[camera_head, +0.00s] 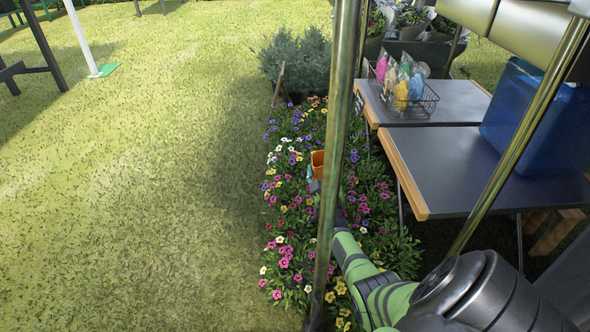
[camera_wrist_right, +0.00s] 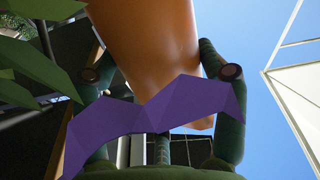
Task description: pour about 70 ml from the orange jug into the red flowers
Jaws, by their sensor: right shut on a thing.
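The orange jug (camera_head: 317,159) is above the flower bed in the head view, partly hidden behind a metal pole. In the right wrist view the jug (camera_wrist_right: 155,45) fills the upper middle, between the two green fingers. My right gripper (camera_head: 316,186) is shut on the jug, low among the flowers. A purple petal (camera_wrist_right: 165,108) crosses in front of the right wrist camera. Pink-red flowers (camera_head: 284,262) grow in the mixed bed; the exact red patch is hard to tell. No water stream shows. My left gripper is out of view.
Dark tables (camera_head: 455,170) stand right of the bed, with a wire basket (camera_head: 420,104) and a blue bin (camera_head: 540,120) on top. A metal pole (camera_head: 340,130) crosses the view before the bed. Open grass (camera_head: 130,200) lies left.

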